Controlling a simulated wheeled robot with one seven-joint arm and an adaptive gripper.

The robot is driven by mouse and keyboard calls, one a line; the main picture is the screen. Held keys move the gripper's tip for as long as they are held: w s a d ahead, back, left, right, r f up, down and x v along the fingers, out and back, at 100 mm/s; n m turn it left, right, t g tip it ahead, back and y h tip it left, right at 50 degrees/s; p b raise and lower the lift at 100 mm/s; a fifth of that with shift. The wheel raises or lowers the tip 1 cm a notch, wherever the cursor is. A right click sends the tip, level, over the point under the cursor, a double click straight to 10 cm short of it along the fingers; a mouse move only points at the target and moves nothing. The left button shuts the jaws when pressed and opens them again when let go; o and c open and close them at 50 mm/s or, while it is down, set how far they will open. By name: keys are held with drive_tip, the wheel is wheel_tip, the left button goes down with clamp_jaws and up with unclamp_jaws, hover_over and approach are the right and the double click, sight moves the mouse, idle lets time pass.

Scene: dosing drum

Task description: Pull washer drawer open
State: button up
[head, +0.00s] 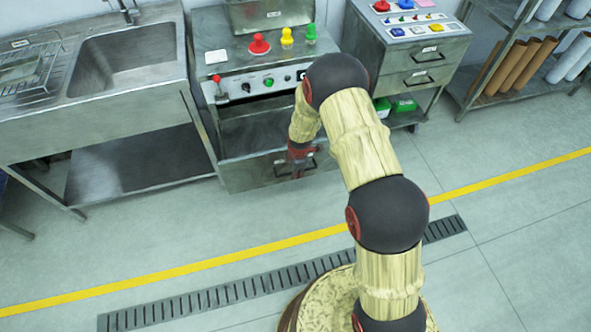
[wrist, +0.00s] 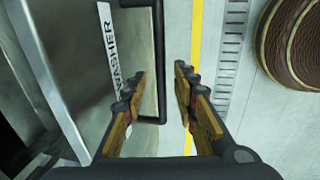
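The washer drawer (head: 245,174) is the low metal front of the grey machine under the control panel. An open space shows behind its top edge, so it appears to stand out from the machine. In the wrist view, its WASHER label (wrist: 107,45) and black bar handle (wrist: 160,60) are visible. My gripper (head: 297,174) is at the drawer front, beside the handle. In the wrist view my gripper (wrist: 160,85) is open, its fingers apart, with the handle bar in the gap between them. Contact with the bar cannot be made out.
Above the drawer is a control panel (head: 268,83) with knobs, and red, yellow and green pieces on top. A sink (head: 125,60) stands left, a drawer cabinet (head: 418,60) right. The floor in front, with a yellow line (head: 200,265) and drain grate (head: 210,297), is clear.

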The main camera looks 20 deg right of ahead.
wheel_tip(320, 180, up, 12)
drive_tip(key=s, duration=0.2)
drive_tip(key=shift+s+f, duration=0.15)
idle(0.5)
drive_tip(key=s+r+m+g, duration=0.3)
drive_tip(key=s+m, duration=0.6)
drive_tip(key=s, duration=0.1)
drive_tip(key=s+r+m+t, duration=0.2)
drive_tip(key=s+r, duration=0.5)
drive_tip(key=r, duration=0.4)
drive_tip(key=s+r+m+t, duration=0.2)
drive_tip(key=s+r+m, duration=0.2)
drive_tip(key=s+r, duration=0.3)
drive_tip(key=s+r+m+t, duration=0.2)
drive_tip(key=s+r, duration=0.5)
drive_tip(key=r, duration=0.8)
drive_tip(key=shift+r+m, duration=0.4)
drive_tip(key=shift+m, duration=0.1)
